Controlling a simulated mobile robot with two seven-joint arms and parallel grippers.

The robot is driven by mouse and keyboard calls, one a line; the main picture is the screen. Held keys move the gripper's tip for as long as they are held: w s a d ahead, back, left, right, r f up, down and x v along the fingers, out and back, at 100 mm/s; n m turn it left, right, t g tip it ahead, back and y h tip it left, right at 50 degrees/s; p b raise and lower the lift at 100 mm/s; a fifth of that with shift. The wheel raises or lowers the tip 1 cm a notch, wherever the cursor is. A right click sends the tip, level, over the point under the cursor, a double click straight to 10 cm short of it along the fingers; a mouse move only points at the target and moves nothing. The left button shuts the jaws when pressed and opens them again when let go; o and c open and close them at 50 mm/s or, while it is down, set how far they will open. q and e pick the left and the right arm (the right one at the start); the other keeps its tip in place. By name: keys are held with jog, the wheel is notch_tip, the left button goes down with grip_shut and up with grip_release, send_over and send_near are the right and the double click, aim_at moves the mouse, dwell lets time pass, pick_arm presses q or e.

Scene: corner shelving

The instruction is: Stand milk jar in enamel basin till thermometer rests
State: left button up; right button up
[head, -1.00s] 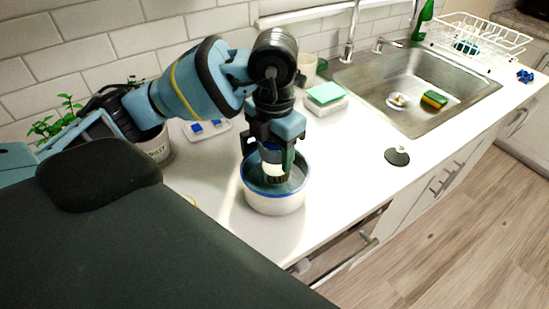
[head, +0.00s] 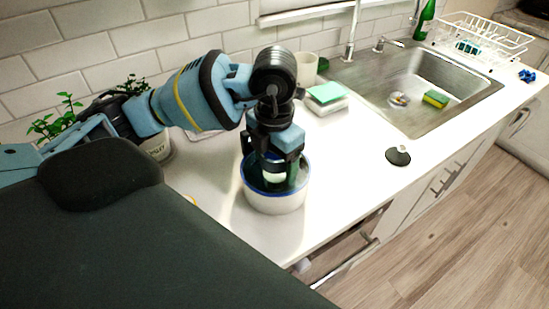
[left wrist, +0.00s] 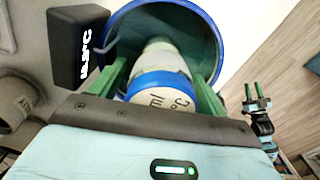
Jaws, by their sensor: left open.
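The white enamel basin (head: 275,203) with a blue rim stands on the counter; its rim also shows in the left wrist view (left wrist: 214,38). The milk jar (left wrist: 166,56) stands inside it, with a blue-edged pale lid (left wrist: 160,103) marked "ml" and "°C". My left gripper (head: 277,178) reaches down into the basin. Its green fingers are open on either side of the jar, which they mostly hide in the head view. A black thermometer display (left wrist: 80,45) with a lit °C reading sits by the basin rim. My right gripper (left wrist: 254,93) appears open and empty, far from the basin.
A green-topped sponge stack (head: 326,97) lies behind the basin, beside a cream cup (head: 306,68). The steel sink (head: 440,75) holds a sponge and a pale round object. A dark disc (head: 398,156) lies on the counter. A potted plant (head: 160,148) stands left.

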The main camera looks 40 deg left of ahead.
pick_arm(q)
jog(key=shift+r, duration=0.1)
pick_arm(e)
jog(key=shift+w+r, duration=0.1)
pick_arm(q)
notch_tip(320, 180, up, 12)
jog(key=shift+f+p, duration=0.15)
jog(key=shift+p, duration=0.7)
jog(key=shift+r, duration=0.25)
pick_arm(e)
jog(key=shift+w+d+r+t, duration=0.15)
jog(key=shift+w+r, duration=0.25)
jog(key=shift+r, duration=0.15)
jog(key=shift+w+d+r+t, duration=0.1)
jog(key=shift+w+r+t, duration=0.05)
jog(key=shift+w+r, duration=0.35)
jog(key=shift+s+a, duration=0.1)
pick_arm(q)
jog(key=shift+d+f, duration=0.1)
jog(key=shift+f, duration=0.05)
pick_arm(e)
jog(key=shift+s, duration=0.1)
